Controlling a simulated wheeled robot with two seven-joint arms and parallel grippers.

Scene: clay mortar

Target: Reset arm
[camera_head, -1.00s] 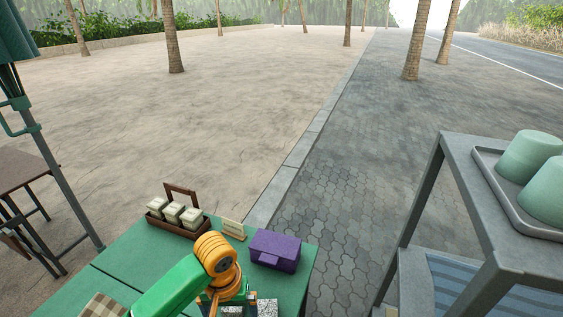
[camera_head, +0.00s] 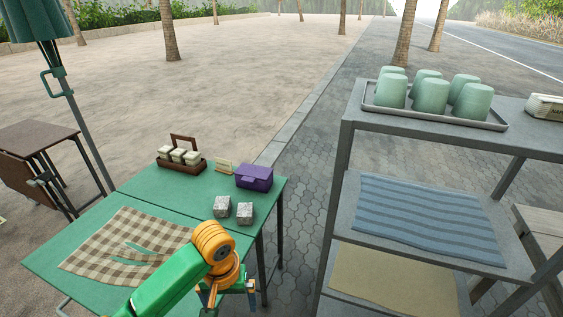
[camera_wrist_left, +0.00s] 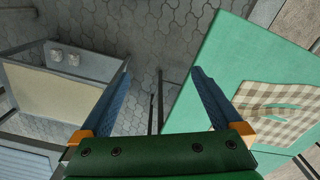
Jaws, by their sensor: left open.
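My left arm reaches in from the bottom of the head view, green with an orange wrist. Its gripper (camera_head: 229,295) is near the front right corner of the green table (camera_head: 188,192). The gripper is empty and touches nothing that I can see. Two grey speckled blocks (camera_head: 234,210) stand on the table just beyond the wrist, apart from it. My right gripper is not in view.
A checkered cloth (camera_head: 112,232) lies on the table, with a purple box (camera_head: 254,177) and a brown caddy of jars (camera_head: 182,163) at the back. A grey shelf (camera_head: 347,128) with a tray (camera_head: 433,117) of green cups stands right. Paving between is clear.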

